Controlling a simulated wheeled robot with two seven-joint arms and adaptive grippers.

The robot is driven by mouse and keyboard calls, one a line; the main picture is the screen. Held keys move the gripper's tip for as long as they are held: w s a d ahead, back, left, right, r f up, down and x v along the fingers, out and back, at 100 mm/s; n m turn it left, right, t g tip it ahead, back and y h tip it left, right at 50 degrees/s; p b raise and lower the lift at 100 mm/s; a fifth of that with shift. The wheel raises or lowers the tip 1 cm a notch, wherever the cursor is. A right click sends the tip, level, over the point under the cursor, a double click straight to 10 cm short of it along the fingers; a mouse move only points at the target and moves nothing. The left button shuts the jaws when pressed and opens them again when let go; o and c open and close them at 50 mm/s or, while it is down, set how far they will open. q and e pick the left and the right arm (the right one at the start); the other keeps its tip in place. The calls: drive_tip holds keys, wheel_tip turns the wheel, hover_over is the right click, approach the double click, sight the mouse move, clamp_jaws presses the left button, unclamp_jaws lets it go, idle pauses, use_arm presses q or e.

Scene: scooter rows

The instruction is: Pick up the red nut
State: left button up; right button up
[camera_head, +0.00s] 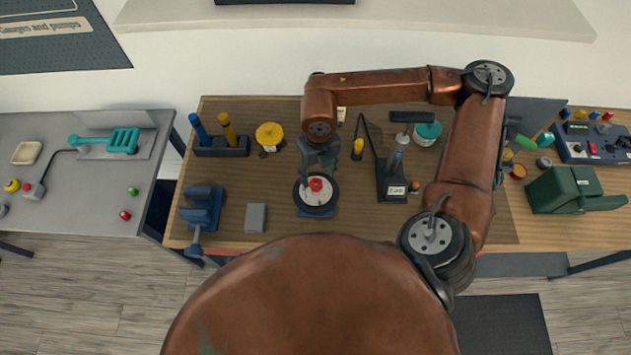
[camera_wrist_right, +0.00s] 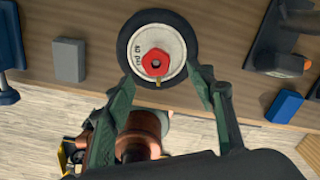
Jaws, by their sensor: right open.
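The red nut (camera_head: 315,184) sits at the middle of the pale hub of a black-tyred wheel (camera_head: 328,205). In the right wrist view the nut (camera_wrist_right: 155,62) is six-sided, with a hole in the middle and a small yellowish piece at its lower edge. My right gripper (camera_head: 318,160) is over the far side of the wheel in the head view. In the wrist view its two green fingers (camera_wrist_right: 164,85) are spread wide, empty, either side of the wheel's near part. I cannot tell whether they touch the tyre. My left gripper is not in view.
A grey block (camera_head: 256,218) and a blue vise (camera_head: 202,208) stand left of the wheel. A black stand (camera_head: 392,187) is to its right. A grey side table (camera_head: 80,200) holds small red and green pieces.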

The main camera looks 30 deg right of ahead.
sight(316, 184)
drive_tip(key=f, duration=0.2)
drive_tip(key=shift+w+a+f+p, duration=0.25)
drive_tip(key=shift+w+f+p, duration=0.1)
drive_tip(key=shift+w+p, duration=0.05)
wheel_tip(316, 184, down, 2)
drive_tip(key=shift+s+f, duration=0.1)
drive_tip(key=shift+s+d+f, duration=0.1)
drive_tip(key=shift+s, duration=0.05)
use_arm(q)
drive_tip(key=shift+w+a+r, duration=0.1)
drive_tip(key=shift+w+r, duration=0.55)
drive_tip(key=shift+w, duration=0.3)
use_arm(e)
drive_tip(key=shift+f, duration=0.1)
drive_tip(key=shift+w, duration=0.2)
drive_tip(key=shift+c, duration=0.3)
drive_tip(key=shift+s, duration=0.1)
drive_tip(key=c, duration=1)
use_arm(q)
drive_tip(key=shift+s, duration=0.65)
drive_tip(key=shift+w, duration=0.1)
